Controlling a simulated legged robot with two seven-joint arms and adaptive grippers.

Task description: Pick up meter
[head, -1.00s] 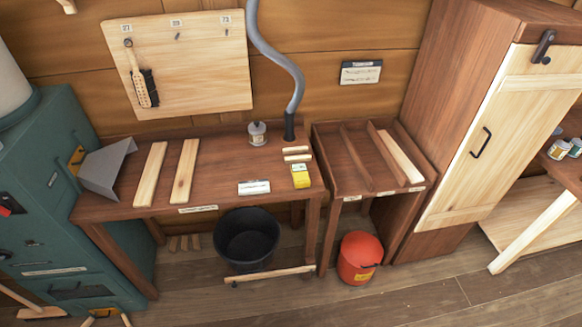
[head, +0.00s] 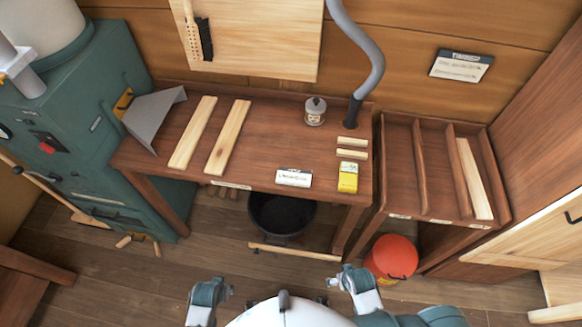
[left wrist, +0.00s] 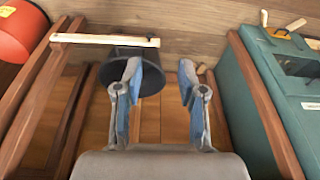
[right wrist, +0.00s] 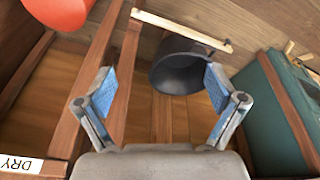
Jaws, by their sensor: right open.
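The meter appears to be the small yellow box (head: 348,177) with a pale top, lying near the front right of the wooden workbench (head: 275,150) in the head view. It is not seen in either wrist view. My left gripper (left wrist: 160,70) is open and empty, its blue-padded fingers apart. My right gripper (right wrist: 160,78) is open wider and also empty. Both wrist cameras look down towards the floor and the black bucket (right wrist: 182,68). In the head view my arms are low, in front of the bench and apart from the meter.
Two pale strips (head: 343,147) lie just behind the meter, a white card (head: 294,178) to its left. A grey hose (head: 367,70) and a small jar (head: 315,112) stand behind. A divided rack (head: 402,170) adjoins on the right; a red bucket (head: 391,258) is below.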

